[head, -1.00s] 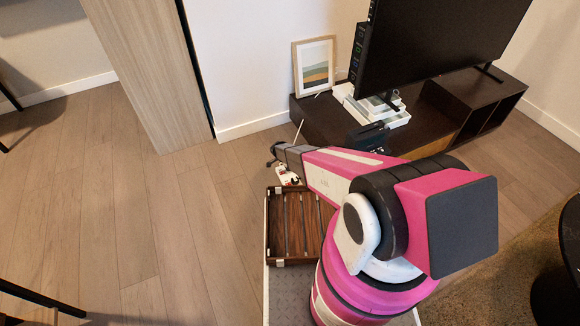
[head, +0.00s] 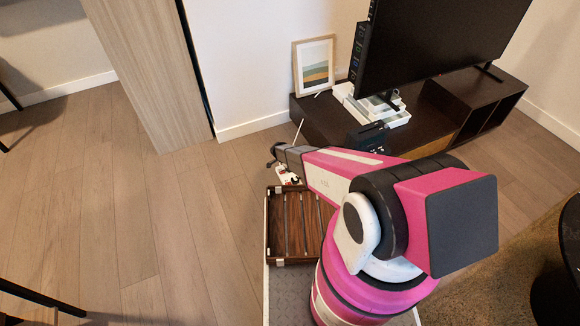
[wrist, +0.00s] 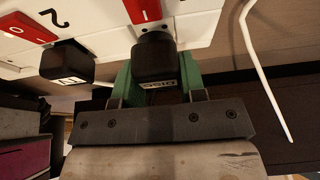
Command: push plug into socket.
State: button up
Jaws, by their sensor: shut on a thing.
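A white power strip (wrist: 205,22) with red switches crosses the top of the wrist view. It shows small and partly covered in the head view (head: 286,177). My gripper (wrist: 155,76) has its green fingers shut on a black plug (wrist: 155,58), one finger on each side. The plug's far end is at the strip's face beside a red switch (wrist: 142,10). I cannot tell how deep its pins sit, as its body hides them. A second black plug (wrist: 67,62) is at the strip to the left, apart from my gripper.
A white cable (wrist: 262,75) hangs at the right of the wrist view. In the head view a dark wooden crate (head: 268,228) lies in front of the strip. The TV stand (head: 322,122) is behind it to the right. Open wooden floor (head: 120,200) lies to the left.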

jog(key=shift+f, duration=0.55)
jog(key=o, duration=1)
jog(key=v, duration=1)
jog(key=shift+a+r, duration=0.15)
jog(key=shift+r, duration=0.25)
jog(key=s+d+r+n+y, duration=0.1)
jog(key=s+d+r+n, duration=0.3)
jog(key=r, duration=0.9)
jog(key=s+d+r+n+g+y, duration=0.1)
jog(key=s+d+r+n, duration=0.4)
jog(key=s+r, duration=0.6)
jog(key=s+d+r+n+y, duration=0.2)
jog(key=s+d+r, duration=0.6)
jog(key=r, duration=0.9)
jog(key=shift+s+d+n+g, duration=0.15)
jog(key=shift+d+n, duration=0.05)
jog(key=shift+n, duration=0.5)
jog(key=shift+s+d+n+g, duration=0.15)
jog(key=shift+d+n, duration=0.05)
jog(key=shift+n, duration=0.5)
